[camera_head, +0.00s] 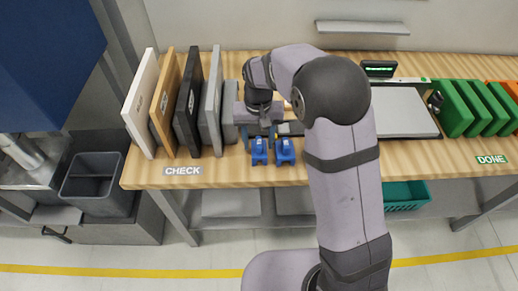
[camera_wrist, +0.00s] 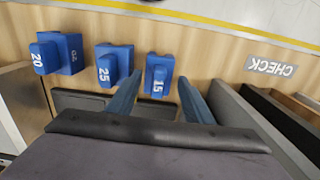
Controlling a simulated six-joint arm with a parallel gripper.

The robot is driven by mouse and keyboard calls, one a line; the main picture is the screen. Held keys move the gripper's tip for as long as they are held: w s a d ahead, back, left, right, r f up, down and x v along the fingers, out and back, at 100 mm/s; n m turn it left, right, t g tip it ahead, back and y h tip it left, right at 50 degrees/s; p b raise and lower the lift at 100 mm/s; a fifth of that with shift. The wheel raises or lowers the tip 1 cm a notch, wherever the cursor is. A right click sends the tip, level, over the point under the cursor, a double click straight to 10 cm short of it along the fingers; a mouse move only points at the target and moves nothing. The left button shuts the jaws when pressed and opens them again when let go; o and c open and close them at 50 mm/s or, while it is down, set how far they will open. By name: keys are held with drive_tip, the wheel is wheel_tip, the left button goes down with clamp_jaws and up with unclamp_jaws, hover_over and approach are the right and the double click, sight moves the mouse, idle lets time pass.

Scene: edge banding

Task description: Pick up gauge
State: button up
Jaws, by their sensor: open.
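Three blue gauge blocks with white numbers show in the wrist view: gauge 20 (camera_wrist: 62,53), gauge 25 (camera_wrist: 113,63) and gauge 15 (camera_wrist: 158,75). Two blue gauges show in the head view, a left one (camera_head: 259,151) and a right one (camera_head: 285,152), near the bench's front edge. My arm hides the place of the third there. My gripper (camera_wrist: 159,82) is open and empty, its two blue fingers pointing toward gauge 15. That gauge appears between the fingertips; whether they reach down beside it I cannot tell. In the head view my gripper (camera_head: 260,130) is just behind the left gauge.
Upright panels, white (camera_head: 142,103), wooden (camera_head: 165,101), black (camera_head: 188,103) and grey (camera_head: 211,101), stand close left of my gripper. A CHECK label (camera_head: 183,171) lies in front. Right are a grey plate (camera_head: 403,112), green panels (camera_head: 457,108) and a DONE label (camera_head: 491,160).

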sight(259, 151)
drive_tip(key=shift+f+p, duration=0.45)
drive_tip(key=shift+w+d+f+p, duration=0.1)
drive_tip(key=shift+f+p, duration=0.75)
drive_tip(key=shift+f, duration=1.3)
drive_tip(key=shift+c, duration=0.6)
drive_tip(key=c, duration=0.8)
